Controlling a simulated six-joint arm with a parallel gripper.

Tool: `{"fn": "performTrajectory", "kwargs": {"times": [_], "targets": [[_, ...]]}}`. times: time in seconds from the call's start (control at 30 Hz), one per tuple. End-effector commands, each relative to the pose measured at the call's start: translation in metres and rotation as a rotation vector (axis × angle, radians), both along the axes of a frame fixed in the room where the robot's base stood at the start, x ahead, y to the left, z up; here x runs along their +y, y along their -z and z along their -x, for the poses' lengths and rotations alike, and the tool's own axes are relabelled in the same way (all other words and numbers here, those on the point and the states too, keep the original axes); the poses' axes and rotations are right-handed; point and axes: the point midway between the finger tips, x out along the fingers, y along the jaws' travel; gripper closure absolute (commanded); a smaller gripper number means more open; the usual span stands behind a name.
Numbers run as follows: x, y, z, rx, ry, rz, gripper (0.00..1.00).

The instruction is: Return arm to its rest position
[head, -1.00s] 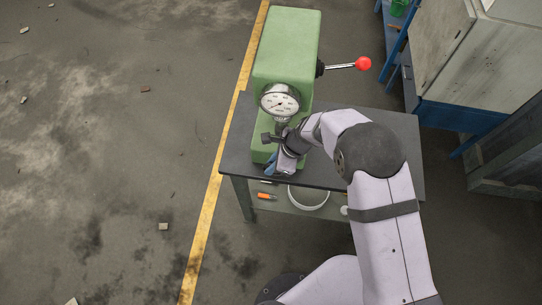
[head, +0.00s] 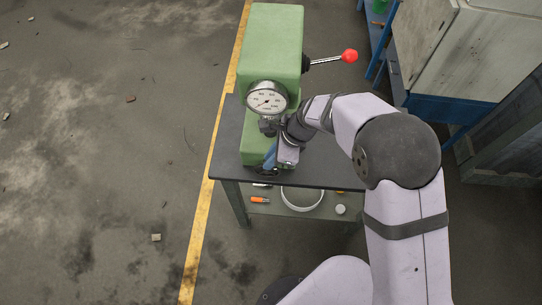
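My arm reaches from the lower right over a dark table (head: 330,165). My gripper (head: 270,158) is at the arm's end, low in front of a green machine (head: 272,40). The gripper is small here and partly hidden by my wrist, so whether its fingers are open or shut does not show. A round white-faced gauge (head: 267,98) sits on the front of the machine, just above and left of my wrist. I cannot tell whether the gripper touches the machine.
A lever with a red knob (head: 349,56) sticks out right of the machine. The shelf below holds a white ring-shaped item (head: 302,207) and an orange-handled tool (head: 259,200). A pale cabinet (head: 445,50) stands at the right. The floor left of the yellow line (head: 205,200) is mostly clear.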

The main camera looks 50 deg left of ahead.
Motion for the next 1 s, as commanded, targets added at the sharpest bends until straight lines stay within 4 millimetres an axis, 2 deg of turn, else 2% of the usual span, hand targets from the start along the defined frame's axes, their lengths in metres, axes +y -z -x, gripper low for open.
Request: {"fn": "performTrajectory", "kwargs": {"times": [0.27,0.37,0.47,0.57,0.6,0.67,0.73,0.87,0.9,1.0], "targets": [[-0.004,-0.002,-0.006,-0.007,-0.007,-0.003,0.85],[-0.016,-0.006,-0.021,-0.027,-0.025,-0.008,0.85],[-0.040,-0.015,-0.046,-0.064,-0.059,-0.014,0.85],[-0.081,-0.027,-0.080,-0.120,-0.118,-0.020,0.85],[-0.102,-0.033,-0.094,-0.146,-0.147,-0.019,0.85],[-0.138,-0.041,-0.113,-0.186,-0.197,-0.015,0.85],[-0.183,-0.050,-0.129,-0.229,-0.261,-0.004,0.85],[-0.271,-0.062,-0.143,-0.300,-0.387,0.028,0.85],[-0.298,-0.065,-0.143,-0.317,-0.429,0.041,0.85],[-0.359,-0.069,-0.133,-0.346,-0.531,0.076,0.85]]}}
